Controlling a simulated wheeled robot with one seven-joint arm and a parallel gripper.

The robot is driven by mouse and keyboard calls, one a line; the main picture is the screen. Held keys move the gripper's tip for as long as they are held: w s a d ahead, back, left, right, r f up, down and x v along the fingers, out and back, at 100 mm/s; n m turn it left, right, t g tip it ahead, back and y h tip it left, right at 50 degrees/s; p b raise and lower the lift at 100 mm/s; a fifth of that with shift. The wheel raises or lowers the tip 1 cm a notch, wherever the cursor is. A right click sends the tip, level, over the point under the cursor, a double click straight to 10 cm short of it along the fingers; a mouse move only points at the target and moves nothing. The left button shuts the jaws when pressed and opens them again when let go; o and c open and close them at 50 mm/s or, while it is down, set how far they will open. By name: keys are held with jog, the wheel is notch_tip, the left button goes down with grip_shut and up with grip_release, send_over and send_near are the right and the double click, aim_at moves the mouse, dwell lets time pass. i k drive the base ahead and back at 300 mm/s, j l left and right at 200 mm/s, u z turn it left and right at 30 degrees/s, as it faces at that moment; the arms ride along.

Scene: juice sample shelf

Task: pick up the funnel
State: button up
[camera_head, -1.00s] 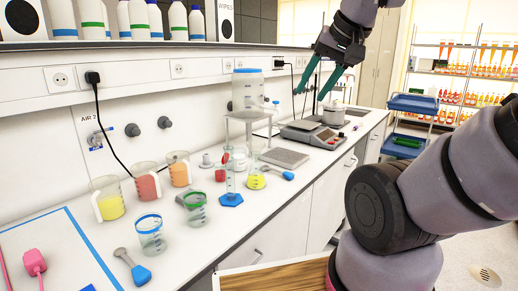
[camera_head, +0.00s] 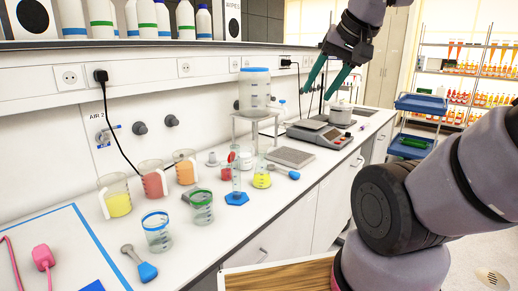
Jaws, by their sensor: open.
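My gripper (camera_head: 317,93) has two teal fingers spread apart with nothing between them. It hangs in the air at the top right of centre, in front of the far end of the bench. A small white piece (camera_head: 212,160) with a narrow upright tip stands on the bench behind the green-rimmed beaker. It may be the funnel lying mouth down, but it is too small to tell for sure. My gripper is well above it and to its right, not touching it.
The white bench (camera_head: 120,235) holds juice beakers, a blue-based cylinder (camera_head: 236,198), a stand with a large clear container (camera_head: 255,95), a grey plate (camera_head: 290,157) and a balance (camera_head: 322,135). A blue-handled scoop (camera_head: 146,270) lies in front. A blue cart (camera_head: 420,103) stands beyond.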

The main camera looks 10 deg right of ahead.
aim_at(261, 145)
jog(key=i+l+u, duration=0.15)
jog(key=l+u, duration=1.1)
jog(key=l, duration=0.15)
jog(key=i, duration=0.05)
